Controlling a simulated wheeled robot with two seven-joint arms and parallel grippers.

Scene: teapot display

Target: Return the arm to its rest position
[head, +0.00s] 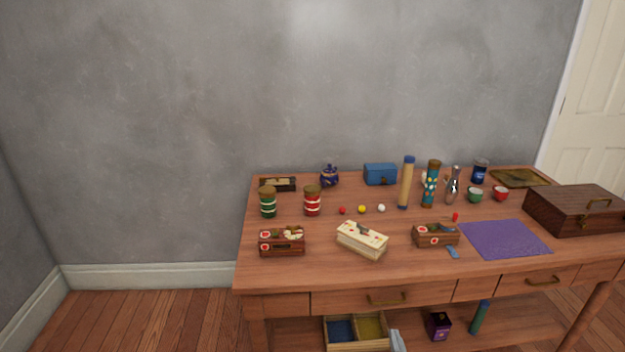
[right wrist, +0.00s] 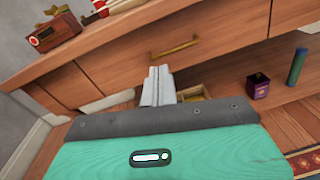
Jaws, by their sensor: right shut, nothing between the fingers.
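My right gripper (head: 397,341) shows only as a pale grey tip at the bottom edge of the head view, low in front of the table. In the right wrist view its two grey fingers (right wrist: 158,86) are together with nothing between them. They point toward the table's drawer front and are apart from all objects. My left gripper is not in view. The wooden table (head: 300,275) carries the display, including a small dark blue teapot (head: 329,176) at the back.
On the lower shelf stand a divided wooden box (head: 357,334), a purple box (head: 438,325) and a green cylinder (head: 480,317). Drawers with brass handles (head: 386,299) are shut. A purple mat (head: 504,239) and a brown chest (head: 577,211) are at the table's right. Floor at left is clear.

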